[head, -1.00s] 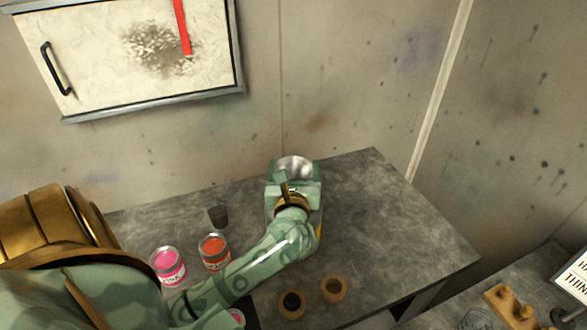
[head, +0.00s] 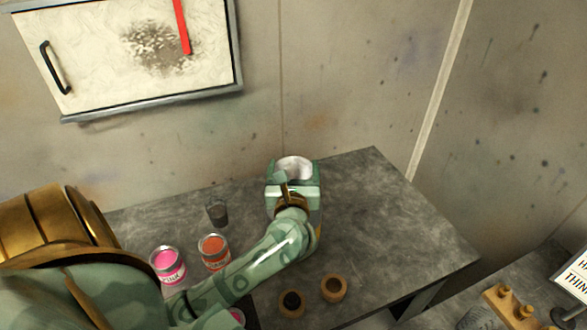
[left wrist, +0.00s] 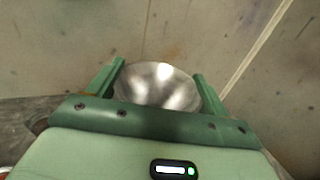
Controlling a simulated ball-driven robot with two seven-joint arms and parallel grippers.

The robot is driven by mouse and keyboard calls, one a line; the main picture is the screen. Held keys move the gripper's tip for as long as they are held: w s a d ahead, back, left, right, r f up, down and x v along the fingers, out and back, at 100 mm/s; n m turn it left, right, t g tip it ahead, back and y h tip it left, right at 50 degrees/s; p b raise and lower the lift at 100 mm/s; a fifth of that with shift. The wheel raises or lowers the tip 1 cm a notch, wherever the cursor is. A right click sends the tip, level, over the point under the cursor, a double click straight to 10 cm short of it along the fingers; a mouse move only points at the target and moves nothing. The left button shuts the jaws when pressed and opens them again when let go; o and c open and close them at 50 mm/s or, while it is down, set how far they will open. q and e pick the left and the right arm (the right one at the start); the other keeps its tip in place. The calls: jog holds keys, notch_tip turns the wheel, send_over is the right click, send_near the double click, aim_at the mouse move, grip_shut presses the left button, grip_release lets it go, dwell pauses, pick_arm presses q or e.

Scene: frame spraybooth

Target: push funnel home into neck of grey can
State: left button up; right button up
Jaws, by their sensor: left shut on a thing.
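The funnel (head: 295,168) is a shiny metal cone, mouth upward, at the back of the grey table. My left gripper (head: 294,176) is shut on it, one finger on each side. In the left wrist view the funnel (left wrist: 158,86) sits between the two green fingers (left wrist: 157,82), its bowl facing the camera. The grey can is hidden below my left gripper and forearm; only a sliver of something yellow shows beside the wrist. I cannot tell how deep the funnel's stem sits. My right gripper is not in view.
A pink paint can (head: 167,263) and an orange one (head: 213,250) stand left of my forearm, with a dark cup (head: 217,212) behind them. Two tape rolls (head: 333,288) lie near the front. The table's right side (head: 400,220) is clear.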

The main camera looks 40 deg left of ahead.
pick_arm(q)
jog(key=shift+f+b, duration=1.4)
jog(key=shift+f, duration=0.3)
jog(key=o, duration=1)
jog(key=shift+c, duration=0.2)
jog(key=b+v, duration=0.1)
jog(key=v, duration=1.5)
jog(key=shift+s+d, duration=0.15)
